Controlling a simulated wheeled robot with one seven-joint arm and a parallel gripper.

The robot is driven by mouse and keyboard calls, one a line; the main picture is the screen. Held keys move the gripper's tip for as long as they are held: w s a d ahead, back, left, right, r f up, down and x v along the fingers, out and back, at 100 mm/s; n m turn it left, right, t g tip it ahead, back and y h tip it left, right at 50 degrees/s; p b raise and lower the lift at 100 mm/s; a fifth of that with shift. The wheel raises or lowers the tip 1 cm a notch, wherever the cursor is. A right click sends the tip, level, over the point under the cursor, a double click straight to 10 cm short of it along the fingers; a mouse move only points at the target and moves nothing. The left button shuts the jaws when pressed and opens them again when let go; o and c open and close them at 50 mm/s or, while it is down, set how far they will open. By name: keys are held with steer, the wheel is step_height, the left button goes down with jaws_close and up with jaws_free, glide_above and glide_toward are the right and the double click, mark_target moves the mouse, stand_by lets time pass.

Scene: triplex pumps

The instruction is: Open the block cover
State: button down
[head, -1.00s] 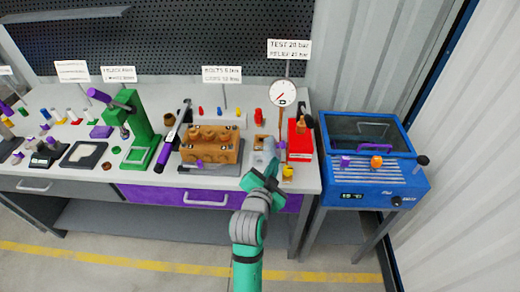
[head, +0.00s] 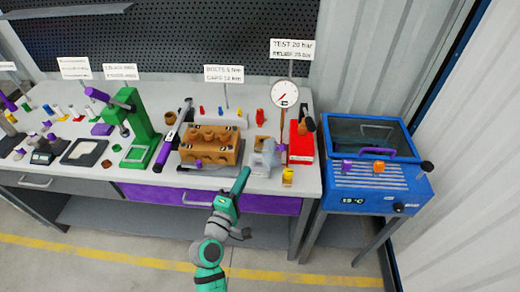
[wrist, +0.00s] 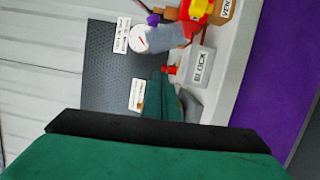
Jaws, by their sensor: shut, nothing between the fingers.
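A pale grey box labelled BLOCK stands near the bench's front right in the wrist view (wrist: 207,52). It appears to be the grey piece right of the brown bored block (head: 225,157) in the head view (head: 262,163). I cannot make out its cover clearly or tell how far it is open. My gripper (head: 243,178) is shut and empty, reaching up over the bench's front edge, just left of and in front of the grey piece. My green hand fills the bottom of the wrist view and hides what lies below.
A red box (head: 300,148) and a yellow part (head: 288,175) stand right of the grey piece, near a dial gauge (head: 291,94). A purple drawer front (head: 180,197) is under the bench. A blue machine (head: 375,190) stands to the right. Floor in front is clear.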

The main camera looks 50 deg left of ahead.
mark_target(277, 152)
steer(key=w+a+n, duration=0.1)
steer(key=w, duration=0.1)
steer(key=w+a+r+n, duration=0.1)
steer(key=w+a+n, duration=0.1)
steer(key=w, duration=0.1)
steer(key=w+a+n, duration=0.1)
steer(key=w, duration=0.2)
steer(key=shift+a+r+y, duration=0.25)
steer(key=shift+y, duration=0.15)
steer(key=shift+w+d+r, duration=0.35)
steer(key=shift+w+d, duration=0.25)
